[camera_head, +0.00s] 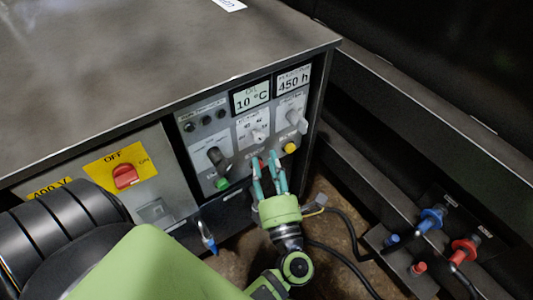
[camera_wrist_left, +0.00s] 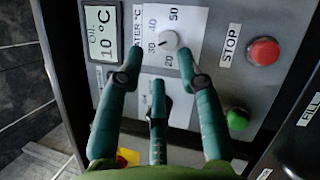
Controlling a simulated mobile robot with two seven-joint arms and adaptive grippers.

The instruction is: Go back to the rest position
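My left gripper (camera_head: 267,162) has a green body and teal fingers. It is in front of the grey control panel (camera_head: 242,157), over its lower middle. In the left wrist view the fingers of the left gripper (camera_wrist_left: 161,55) stand apart with nothing between them. They lie in front of a temperature knob (camera_wrist_left: 169,40). Whether the fingertips touch the panel I cannot tell. A red STOP button (camera_wrist_left: 263,52) and a green button (camera_wrist_left: 237,119) are to the right of the fingers. My right gripper is not in view.
The cabinet (camera_head: 150,50) has a wide flat top. A red rotary switch (camera_head: 125,176) on a yellow plate marked OFF is to the left. Blue (camera_head: 432,218) and red (camera_head: 464,250) hose connectors are at lower right. A black cable (camera_head: 345,262) lies near my gripper.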

